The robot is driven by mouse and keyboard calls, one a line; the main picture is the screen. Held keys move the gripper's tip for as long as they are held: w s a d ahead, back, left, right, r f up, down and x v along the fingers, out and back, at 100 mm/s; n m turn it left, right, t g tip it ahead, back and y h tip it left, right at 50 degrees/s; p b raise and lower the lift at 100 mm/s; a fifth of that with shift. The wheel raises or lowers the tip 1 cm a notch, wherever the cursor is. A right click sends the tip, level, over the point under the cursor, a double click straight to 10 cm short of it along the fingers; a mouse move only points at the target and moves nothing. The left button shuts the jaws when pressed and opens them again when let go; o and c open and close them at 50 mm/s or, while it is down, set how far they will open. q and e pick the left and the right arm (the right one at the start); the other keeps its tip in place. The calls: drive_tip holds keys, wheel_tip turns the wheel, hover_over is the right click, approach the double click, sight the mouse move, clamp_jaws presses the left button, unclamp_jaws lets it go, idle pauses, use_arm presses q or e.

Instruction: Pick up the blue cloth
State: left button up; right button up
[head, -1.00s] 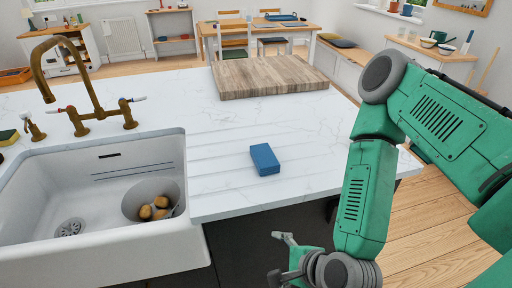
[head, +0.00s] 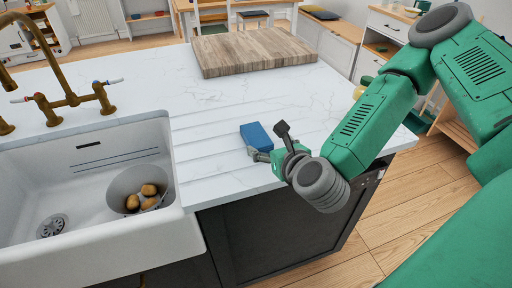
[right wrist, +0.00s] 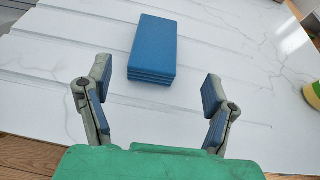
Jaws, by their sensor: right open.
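The blue cloth (head: 257,136) is a folded block lying on the white marble counter, right of the sink. In the right wrist view the cloth (right wrist: 153,48) lies just beyond and between the fingertips, with its layered near edge showing. My left gripper is not in view.
A white sink (head: 90,190) with a brass tap (head: 68,98) is at the left; a grey bowl (head: 124,184) with potatoes sits in it. A wooden board (head: 255,50) lies behind the cloth. The counter around the cloth is clear.

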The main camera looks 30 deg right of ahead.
sight(258, 136)
drive_tip(key=shift+w+f+p, duration=0.25)
drive_tip(key=shift+w+p, duration=0.1)
drive_tip(key=shift+w, duration=0.35)
drive_tip(key=shift+x, duration=0.85)
drive_tip(key=p+x, duration=0.1)
drive_tip(key=x, duration=0.3)
drive_tip(key=shift+w, duration=0.35)
drive_tip(key=shift+a, duration=0.1)
drive_tip(key=c, duration=1.3)
drive_tip(key=shift+r, duration=0.1)
drive_tip(key=shift+c, duration=0.2)
